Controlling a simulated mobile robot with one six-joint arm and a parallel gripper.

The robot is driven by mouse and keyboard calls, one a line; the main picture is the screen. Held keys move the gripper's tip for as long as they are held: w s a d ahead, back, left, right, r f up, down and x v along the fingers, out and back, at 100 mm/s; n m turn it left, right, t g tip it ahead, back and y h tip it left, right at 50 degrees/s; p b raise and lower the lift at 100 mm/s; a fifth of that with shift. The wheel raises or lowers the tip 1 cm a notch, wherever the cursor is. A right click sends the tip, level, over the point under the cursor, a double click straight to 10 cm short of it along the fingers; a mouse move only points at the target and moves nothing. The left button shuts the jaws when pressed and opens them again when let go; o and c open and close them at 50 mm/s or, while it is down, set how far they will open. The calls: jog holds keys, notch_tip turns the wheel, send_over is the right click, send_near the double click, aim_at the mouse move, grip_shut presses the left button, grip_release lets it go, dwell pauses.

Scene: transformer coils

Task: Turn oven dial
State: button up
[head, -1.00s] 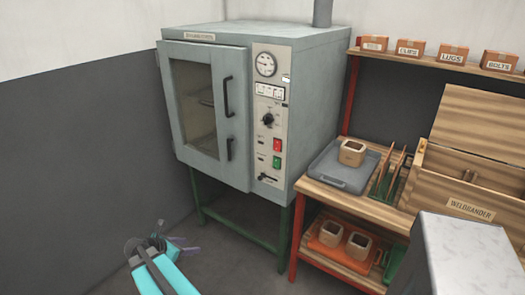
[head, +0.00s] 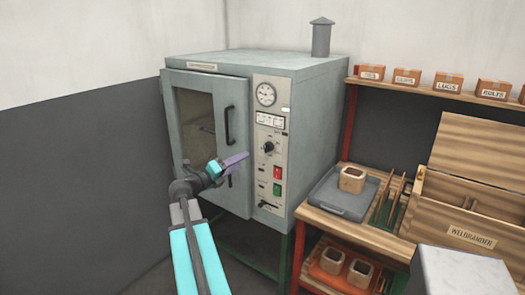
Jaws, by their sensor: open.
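The grey-green oven (head: 275,64) stands against the back wall on a green stand. Its control panel (head: 261,123) is on the right of the front face. The black oven dial (head: 268,147) sits mid-panel, below a row of small readouts and above a red and a green button. My gripper (head: 242,160) is in front of the oven door, left of the dial and slightly lower, with its purple fingers pointing right towards the panel. It is open and appears empty, apart from the dial. It covers part of the lower door handle.
The oven door (head: 180,149) has a window and a black upper handle (head: 229,126). A round gauge (head: 265,94) tops the panel. At right, a wooden bench (head: 325,215) holds a grey tray (head: 328,203) with a square coil form (head: 352,179). Boxes line a shelf above.

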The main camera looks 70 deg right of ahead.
aim_at(265, 149)
jog(key=shift+r, duration=0.2)
jog(key=shift+d, duration=0.1)
jog(key=p+x, duration=0.2)
jog(key=x, duration=1.1)
jog(key=shift+s+d, duration=0.25)
jog(key=shift+d, duration=0.1)
jog(key=c, duration=1)
jog(key=shift+s+a+f, duration=0.1)
jog(key=shift+s+a, duration=0.05)
jog(key=shift+a, duration=0.2)
jog(key=shift+c, duration=0.2)
jog(key=shift+d, duration=0.25)
